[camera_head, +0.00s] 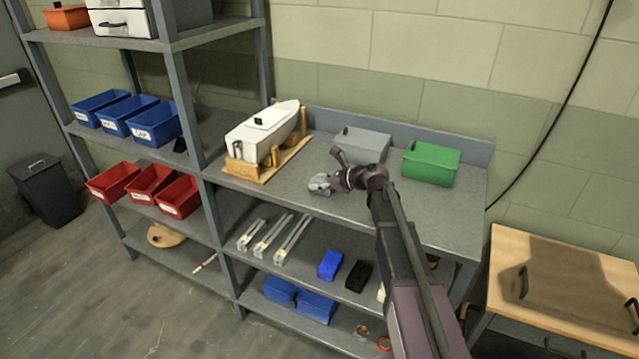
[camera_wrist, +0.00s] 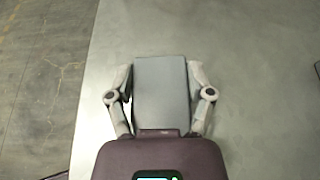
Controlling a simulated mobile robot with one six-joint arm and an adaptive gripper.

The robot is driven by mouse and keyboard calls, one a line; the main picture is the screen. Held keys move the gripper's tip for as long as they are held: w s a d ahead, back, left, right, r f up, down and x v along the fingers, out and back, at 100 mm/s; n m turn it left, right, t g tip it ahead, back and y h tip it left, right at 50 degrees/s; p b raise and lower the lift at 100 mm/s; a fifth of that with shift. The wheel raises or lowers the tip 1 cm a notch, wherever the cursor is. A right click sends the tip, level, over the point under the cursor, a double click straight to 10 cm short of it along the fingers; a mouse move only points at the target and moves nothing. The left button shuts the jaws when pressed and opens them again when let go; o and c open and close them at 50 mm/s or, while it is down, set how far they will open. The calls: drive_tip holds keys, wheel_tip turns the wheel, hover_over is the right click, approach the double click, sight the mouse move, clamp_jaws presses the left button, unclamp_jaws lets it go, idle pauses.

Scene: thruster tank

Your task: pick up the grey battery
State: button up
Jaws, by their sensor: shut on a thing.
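The grey battery (camera_wrist: 162,88) is a plain grey block between the two fingers of my gripper (camera_wrist: 160,82) in the wrist view. The fingers press against its left and right sides. Its lower end is hidden by the gripper body. In the head view my gripper (camera_head: 320,184) is low over the grey workbench (camera_head: 345,200), near its front edge. The battery is hard to make out there. I cannot tell whether it touches the bench.
A white boat model (camera_head: 262,132) on a wooden stand is left of my gripper. A grey box (camera_head: 366,147) and a green box (camera_head: 431,164) stand behind and right. A blue block (camera_head: 330,265) and a black block (camera_head: 359,276) lie on the shelf below.

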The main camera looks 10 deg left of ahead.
sight(319, 181)
drive_tip(key=shift+r+p, duration=1.7)
drive_tip(key=shift+r, duration=0.05)
drive_tip(key=s+a, duration=0.3)
drive_tip(key=a, duration=0.4)
drive_tip(key=s+a+r+p, duration=0.1)
drive_tip(key=s+a, duration=0.3)
drive_tip(key=a, duration=0.3)
drive_tip(key=shift+s+a+r, duration=0.15)
drive_tip(key=shift+s, duration=0.05)
